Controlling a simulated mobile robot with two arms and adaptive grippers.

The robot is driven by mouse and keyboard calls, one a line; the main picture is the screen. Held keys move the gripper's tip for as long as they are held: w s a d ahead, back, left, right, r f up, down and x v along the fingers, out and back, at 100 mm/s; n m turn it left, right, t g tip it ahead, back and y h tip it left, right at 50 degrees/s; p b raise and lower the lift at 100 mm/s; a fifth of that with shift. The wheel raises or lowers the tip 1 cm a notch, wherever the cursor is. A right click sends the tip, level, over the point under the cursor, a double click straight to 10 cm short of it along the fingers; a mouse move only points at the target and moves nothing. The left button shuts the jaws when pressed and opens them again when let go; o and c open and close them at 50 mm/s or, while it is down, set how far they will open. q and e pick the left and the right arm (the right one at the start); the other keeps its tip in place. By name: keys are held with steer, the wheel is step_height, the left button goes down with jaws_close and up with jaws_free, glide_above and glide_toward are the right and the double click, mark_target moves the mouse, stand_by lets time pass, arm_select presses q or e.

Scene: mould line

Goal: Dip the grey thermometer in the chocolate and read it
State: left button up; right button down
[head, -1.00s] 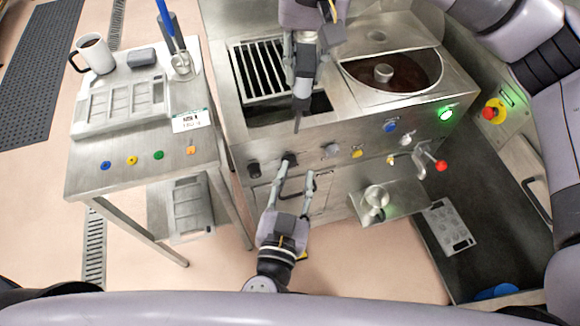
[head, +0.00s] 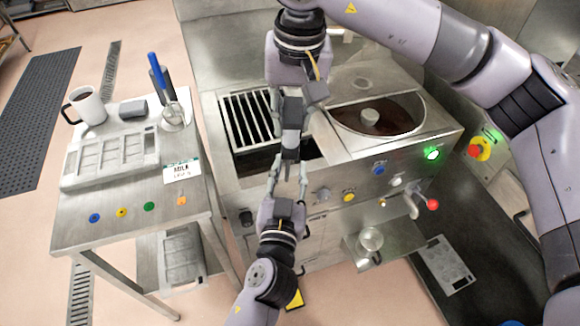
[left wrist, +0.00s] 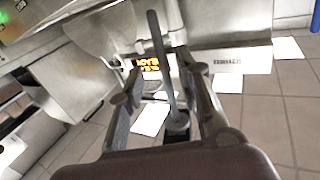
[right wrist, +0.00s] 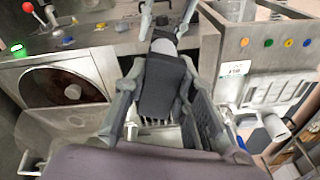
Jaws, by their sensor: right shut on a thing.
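The grey thermometer (head: 293,112) hangs from my right gripper (head: 290,100), in front of the slotted grate; its dark body shows between the fingers in the right wrist view (right wrist: 163,88). My right gripper is shut on it. My left gripper (head: 289,172) is just below, fingers upward and parted. In the left wrist view a grey rod (left wrist: 163,60), seemingly the thermometer's probe, stands between these fingers with gaps on both sides. The chocolate (head: 385,118) is dark brown in a round tank to the right, also in the right wrist view (right wrist: 60,85). No reading is visible.
The slotted grate (head: 247,120) is left of the tank. A side table (head: 125,215) bears a mould (head: 110,158), a mug (head: 88,106), a blue-handled tool (head: 158,75) and a milk label (head: 183,171). Knobs and a red-tipped tap lever (head: 432,204) stick out in front.

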arm_select(q)
steer(key=shift+w, duration=0.55)
steer(key=shift+c, duration=0.5)
steer(key=shift+d, duration=0.1)
jaws_close()
arm_select(e)
steer(key=c, duration=1.2)
jaws_free()
steer(key=shift+c, duration=0.2)
